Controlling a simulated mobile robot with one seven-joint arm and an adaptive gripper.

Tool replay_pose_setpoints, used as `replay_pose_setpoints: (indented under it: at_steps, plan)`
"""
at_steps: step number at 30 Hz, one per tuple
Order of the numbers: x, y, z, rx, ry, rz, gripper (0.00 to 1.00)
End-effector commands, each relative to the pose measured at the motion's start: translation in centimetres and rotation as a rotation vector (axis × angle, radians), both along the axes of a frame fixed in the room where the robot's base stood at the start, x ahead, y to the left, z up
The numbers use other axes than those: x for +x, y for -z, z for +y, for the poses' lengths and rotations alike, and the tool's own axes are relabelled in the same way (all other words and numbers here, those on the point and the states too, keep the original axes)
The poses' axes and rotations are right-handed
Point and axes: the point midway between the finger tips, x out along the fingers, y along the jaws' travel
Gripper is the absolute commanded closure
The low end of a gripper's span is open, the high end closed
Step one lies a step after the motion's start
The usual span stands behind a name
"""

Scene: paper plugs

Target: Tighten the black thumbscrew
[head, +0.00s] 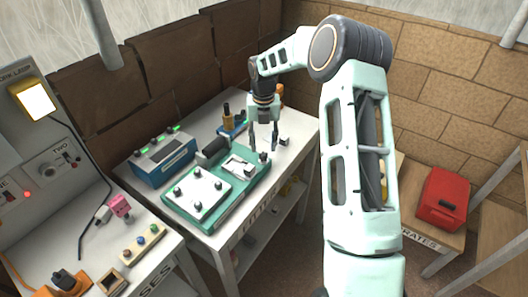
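A green fixture (232,203) lies on the white table, with a white plate (190,205) on its left part. Several dark knobs stand on that plate. Another small dark knob (264,157), which looks like the black thumbscrew, stands at the fixture's right end. My gripper (263,147) points down just above this knob. Its two fingers are spread apart, with nothing visible between them. I cannot tell whether the fingertips reach down beside the knob. The knob's lower part and thread are too small to make out.
A dark cylinder (214,150) and a white clamp-like part (240,166) are on the fixture. Behind stand a blue box (165,163) with green lights and a blue stand (231,127). A small grey block (284,141) is right of my gripper. A red case (441,198) is far right.

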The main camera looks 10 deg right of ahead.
Motion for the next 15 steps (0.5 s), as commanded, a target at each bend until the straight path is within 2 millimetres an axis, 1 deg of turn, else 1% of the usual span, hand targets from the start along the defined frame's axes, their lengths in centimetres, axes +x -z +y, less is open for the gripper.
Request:
replay_pose_setpoints:
  at_steps: [9,15]
  plan:
    - [-0.04,0.00,0.06,0.001,0.004,0.001,0.62]
    - [-0.04,0.65,0.06,0.001,0.005,0.001,0.62]
